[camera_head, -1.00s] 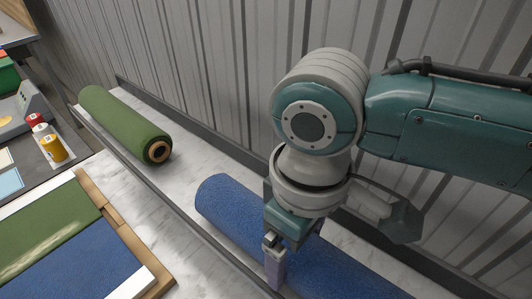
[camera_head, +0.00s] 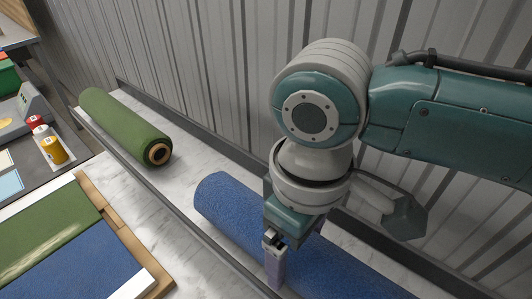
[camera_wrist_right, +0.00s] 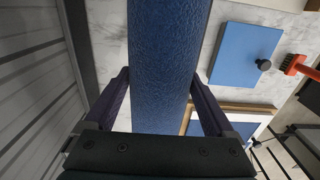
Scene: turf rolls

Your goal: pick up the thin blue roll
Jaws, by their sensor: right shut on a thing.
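The blue roll (camera_head: 240,215) lies on the pale marbled shelf by the corrugated wall, running toward the lower right. My right gripper (camera_head: 276,262) reaches down over it from above. In the right wrist view the blue roll (camera_wrist_right: 162,60) passes between the two fingers of my right gripper (camera_wrist_right: 160,100), which are shut on it from both sides. The roll seems to rest on the shelf still; its far end is out of the head view. My left gripper is not in view.
A green roll (camera_head: 125,127) with a brown core lies further left on the same shelf. A wood-framed board (camera_head: 150,275) with green and blue strips is at the lower left. Yellow (camera_head: 54,150) and red-capped containers stand on the left. The corrugated wall (camera_head: 240,70) closes off the back.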

